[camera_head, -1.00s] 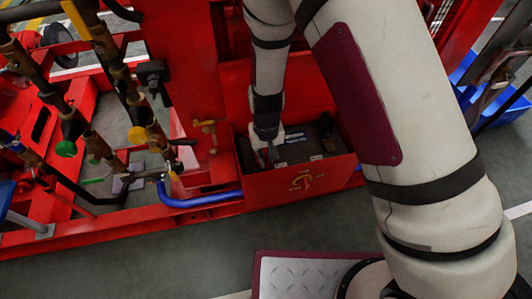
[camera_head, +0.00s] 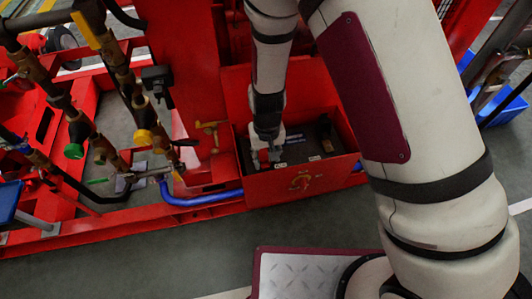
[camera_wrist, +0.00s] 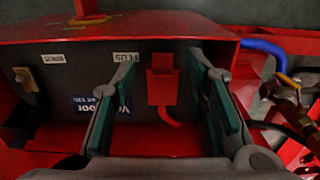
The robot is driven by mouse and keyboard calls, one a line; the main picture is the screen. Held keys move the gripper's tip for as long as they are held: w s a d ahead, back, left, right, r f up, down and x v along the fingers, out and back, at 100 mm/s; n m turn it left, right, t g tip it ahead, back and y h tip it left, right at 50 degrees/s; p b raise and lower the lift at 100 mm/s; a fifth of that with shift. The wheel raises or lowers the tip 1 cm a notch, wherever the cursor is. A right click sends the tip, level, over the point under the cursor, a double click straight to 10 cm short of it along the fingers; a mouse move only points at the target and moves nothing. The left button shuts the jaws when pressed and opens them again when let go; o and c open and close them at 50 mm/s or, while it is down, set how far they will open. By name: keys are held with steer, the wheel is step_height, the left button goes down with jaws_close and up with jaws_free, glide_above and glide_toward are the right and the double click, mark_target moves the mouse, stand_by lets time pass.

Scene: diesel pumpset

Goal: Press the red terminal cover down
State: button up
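The red terminal cover (camera_wrist: 162,84) shows in the wrist view as a small box shape on the dark battery (camera_wrist: 60,92), beside the PLUS label, with a red cable curving from it. My gripper (camera_wrist: 162,72) is open, with one teal-padded finger on each side of the cover. Gaps show between the cover and both fingers; how far the tips are from the battery top is unclear. In the head view my gripper (camera_head: 266,154) reaches down into the red battery box (camera_head: 300,182), with a small red patch, likely the cover, at its fingers.
The box walls stand close around the battery. A brass terminal (camera_wrist: 24,78) is at the battery's other end in the wrist view. A blue hose (camera_head: 200,200), a yellow-handled valve (camera_head: 210,126) and pipes with valves (camera_head: 110,90) are left of the box.

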steer(key=s+d+r+p, duration=0.1)
steer(key=s+r+p, duration=0.3)
steer(key=r+p, duration=0.5)
steer(key=shift+s+d+r, duration=0.15)
steer(key=shift+d+r, duration=0.1)
steer(key=shift+r, duration=0.85)
stand_by(0.3)
steer(key=shift+r, duration=0.1)
step_height(320, 180, up, 12)
stand_by(0.7)
steer(key=shift+s, duration=0.1)
